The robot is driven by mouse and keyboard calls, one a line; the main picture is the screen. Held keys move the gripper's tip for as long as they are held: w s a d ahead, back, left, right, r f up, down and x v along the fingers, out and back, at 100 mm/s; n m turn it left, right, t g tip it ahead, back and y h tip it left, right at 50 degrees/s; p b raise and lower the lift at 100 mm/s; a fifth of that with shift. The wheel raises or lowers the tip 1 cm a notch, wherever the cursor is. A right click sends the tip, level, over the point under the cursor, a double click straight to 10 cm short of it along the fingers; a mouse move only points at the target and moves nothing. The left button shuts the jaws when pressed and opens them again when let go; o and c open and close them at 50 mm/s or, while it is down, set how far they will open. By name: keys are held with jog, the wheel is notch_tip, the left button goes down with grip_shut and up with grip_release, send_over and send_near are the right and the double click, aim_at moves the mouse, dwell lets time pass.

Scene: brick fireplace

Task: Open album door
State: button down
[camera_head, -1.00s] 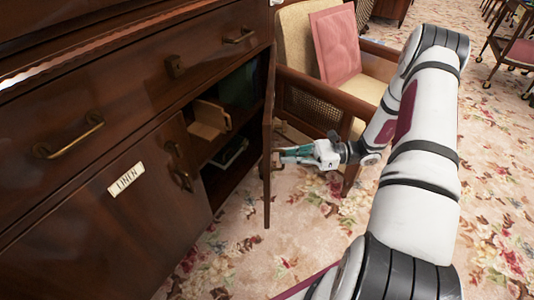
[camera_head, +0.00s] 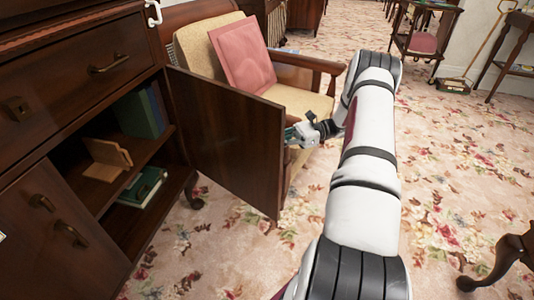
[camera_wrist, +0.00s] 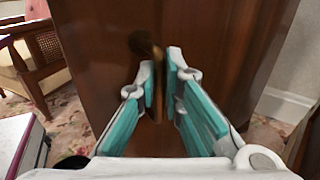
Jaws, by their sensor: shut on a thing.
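The album door (camera_head: 228,135) is a dark wood cabinet door, swung well outward from the cabinet (camera_head: 60,75), with its inner face toward the head camera. In the wrist view the door's outer face (camera_wrist: 100,45) fills the middle, with a brass handle (camera_wrist: 144,44) on it. My gripper (camera_wrist: 166,75) is shut on the handle, its teal-lined fingers on either side of it. In the head view my gripper (camera_head: 296,136) is at the free edge of the door, its fingertips partly hidden behind it.
The opened compartment holds green books (camera_head: 142,112), a tan wooden piece (camera_head: 106,158) and a green item (camera_head: 142,186) on the lower shelf. An armchair (camera_head: 195,45) with a pink cushion (camera_head: 243,54) stands close behind the door. Floral carpet (camera_head: 455,185) is clear at right.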

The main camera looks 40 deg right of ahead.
jog(key=shift+w+d+r, duration=0.1)
jog(key=shift+w+d, duration=0.3)
jog(key=shift+w, duration=0.35)
jog(key=c, duration=1.7)
grip_release()
jog(key=shift+a, duration=0.1)
jog(key=shift+s, duration=0.1)
jog(key=v, duration=1.2)
